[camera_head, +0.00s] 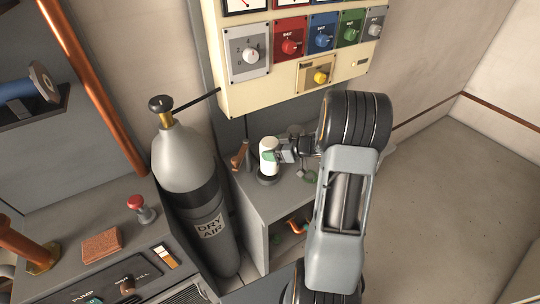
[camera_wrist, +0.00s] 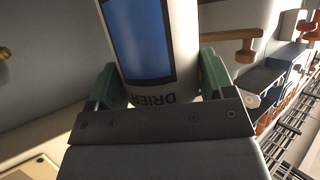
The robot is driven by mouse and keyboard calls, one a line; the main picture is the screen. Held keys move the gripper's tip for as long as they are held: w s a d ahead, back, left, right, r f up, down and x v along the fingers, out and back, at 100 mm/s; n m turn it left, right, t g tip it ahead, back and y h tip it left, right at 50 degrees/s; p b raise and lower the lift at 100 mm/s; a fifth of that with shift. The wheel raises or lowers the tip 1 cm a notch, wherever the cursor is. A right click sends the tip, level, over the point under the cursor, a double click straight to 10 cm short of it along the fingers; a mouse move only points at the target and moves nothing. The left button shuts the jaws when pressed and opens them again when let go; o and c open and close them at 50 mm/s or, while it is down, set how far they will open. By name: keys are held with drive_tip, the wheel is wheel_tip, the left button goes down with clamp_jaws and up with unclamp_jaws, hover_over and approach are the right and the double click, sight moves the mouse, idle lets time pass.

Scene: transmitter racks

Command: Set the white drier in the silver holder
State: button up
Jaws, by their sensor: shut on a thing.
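The white drier (camera_head: 268,150) is a small upright cylinder over the grey bench in the head view. In the wrist view the drier (camera_wrist: 180,40) shows a blue panel and the word DRIER. My gripper (camera_head: 276,154) reaches it from the right and is shut on it, with the green finger pads on both sides in the wrist view (camera_wrist: 162,84). A dark round base (camera_head: 268,180) lies directly below the drier; whether the drier touches it, I cannot tell. I cannot clearly pick out a silver holder.
A grey DRY AIR cylinder (camera_head: 190,165) stands left of the bench (camera_head: 248,190). A brown-handled fitting (camera_head: 239,155) is close left of the drier. The control panel (camera_head: 300,85) hangs above. Small items lie near my wrist. The floor at right is clear.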

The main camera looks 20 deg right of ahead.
drive_tip(key=shift+w+a+f, duration=0.2)
drive_tip(key=shift+w+f, duration=0.3)
drive_tip(key=shift+f, duration=0.05)
drive_tip(key=shift+f+p, duration=0.3)
drive_tip(key=shift+f, duration=1.3)
drive_tip(key=shift+f, duration=0.2)
drive_tip(key=o, duration=1.2)
drive_tip(key=shift+r, duration=0.1)
